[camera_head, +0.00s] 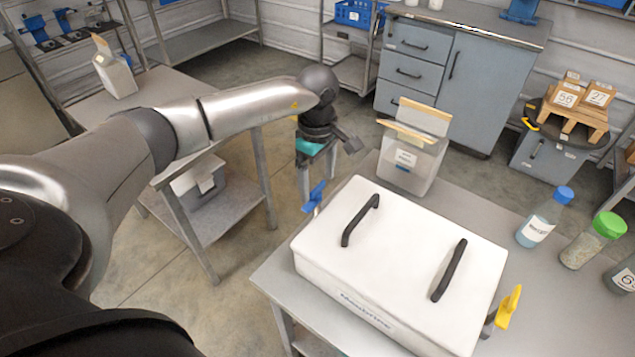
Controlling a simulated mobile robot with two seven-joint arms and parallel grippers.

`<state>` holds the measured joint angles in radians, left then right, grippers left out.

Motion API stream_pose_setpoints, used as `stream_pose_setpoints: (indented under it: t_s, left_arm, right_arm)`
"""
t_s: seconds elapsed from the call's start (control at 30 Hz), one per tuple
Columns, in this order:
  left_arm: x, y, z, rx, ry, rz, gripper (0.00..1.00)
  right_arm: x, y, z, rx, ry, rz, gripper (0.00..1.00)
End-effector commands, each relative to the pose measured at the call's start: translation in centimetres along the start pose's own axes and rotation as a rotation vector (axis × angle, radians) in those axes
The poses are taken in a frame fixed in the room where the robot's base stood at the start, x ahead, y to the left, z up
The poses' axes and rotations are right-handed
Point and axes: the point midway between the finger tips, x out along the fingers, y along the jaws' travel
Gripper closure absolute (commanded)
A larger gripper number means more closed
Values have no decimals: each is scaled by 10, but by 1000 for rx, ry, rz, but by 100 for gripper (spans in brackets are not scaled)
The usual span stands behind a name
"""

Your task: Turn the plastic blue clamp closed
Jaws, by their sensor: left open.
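The blue clamp (314,197) sticks up at the left edge of a white box-shaped hopper (400,255) with two black handles. A yellow clamp (508,307) sits on the hopper's right side. My left gripper (328,145) hangs with its fingers down, above and behind the blue clamp in the picture. It is open, apart from the clamp, and nothing shows between its fingers. The lower part of the blue clamp, where it meets the hopper, is partly hidden. My right gripper is not in view.
The hopper stands on a grey table (478,212). A clear bag-like container (410,155) stands behind it, close to my left gripper. Bottles with blue (545,218) and green (594,242) caps stand at the right. The floor left of the hopper is open, before a side table (165,95).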

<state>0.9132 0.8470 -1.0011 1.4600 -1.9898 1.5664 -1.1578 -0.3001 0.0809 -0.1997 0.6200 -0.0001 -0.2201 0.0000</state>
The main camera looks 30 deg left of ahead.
Motion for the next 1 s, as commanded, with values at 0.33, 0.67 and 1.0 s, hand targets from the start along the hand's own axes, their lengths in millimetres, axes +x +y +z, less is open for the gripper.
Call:
stream_pose_setpoints:
  t_s: [0.33, 0.67, 1.0]
  left_arm:
    - [11, 0, 0, 1, 1, 0, 5]
    - [10, 0, 0, 1, 0, -1, 33]
    - [10, 0, 0, 0, 0, 0, 71]
  right_arm:
    - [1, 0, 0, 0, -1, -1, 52]
    - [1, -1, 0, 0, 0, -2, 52]
    - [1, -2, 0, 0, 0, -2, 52]
